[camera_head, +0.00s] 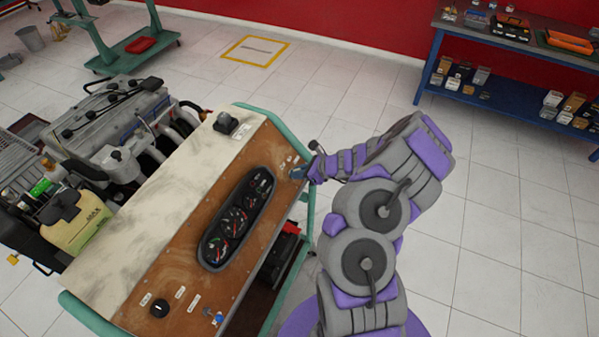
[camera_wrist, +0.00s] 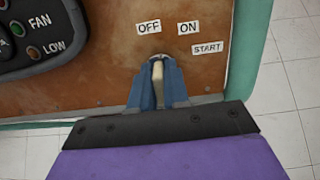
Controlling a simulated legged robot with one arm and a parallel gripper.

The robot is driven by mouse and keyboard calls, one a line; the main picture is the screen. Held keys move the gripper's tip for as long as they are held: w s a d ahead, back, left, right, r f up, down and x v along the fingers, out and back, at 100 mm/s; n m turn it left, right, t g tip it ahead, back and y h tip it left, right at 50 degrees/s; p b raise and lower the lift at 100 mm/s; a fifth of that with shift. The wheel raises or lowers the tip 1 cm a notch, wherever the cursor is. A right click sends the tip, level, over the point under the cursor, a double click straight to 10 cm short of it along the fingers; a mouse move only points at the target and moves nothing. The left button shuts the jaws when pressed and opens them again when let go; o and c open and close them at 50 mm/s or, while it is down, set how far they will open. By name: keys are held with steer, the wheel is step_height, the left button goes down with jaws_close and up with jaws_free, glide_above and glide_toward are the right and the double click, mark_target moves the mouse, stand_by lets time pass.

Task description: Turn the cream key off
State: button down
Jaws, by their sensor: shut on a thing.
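The cream key (camera_wrist: 158,72) stands out from the brown panel (camera_wrist: 110,83) in the wrist view, below the OFF label (camera_wrist: 149,27) and the ON label (camera_wrist: 188,28). The START label (camera_wrist: 208,48) is to its upper right. My gripper (camera_wrist: 158,76) is shut on the key, with one blue finger on each side of it. The key's lower part is hidden between the fingers. In the head view my gripper (camera_head: 300,171) is at the panel's upper right edge, and the key cannot be made out there.
The gauge cluster (camera_head: 237,217) sits left of my gripper on the panel, and an engine (camera_head: 120,130) stands behind it. A green frame (camera_head: 308,215) edges the panel. A blue shelf (camera_head: 510,98) stands at the back right. Tiled floor is clear between.

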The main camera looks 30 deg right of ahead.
steer(key=shift+d, duration=0.1)
steer(key=c, duration=1.2)
jaws_free()
steer(key=shift+f, duration=0.1)
steer(key=p+v, duration=0.3)
steer(key=v, duration=1.4)
steer(key=shift+d, duration=0.2)
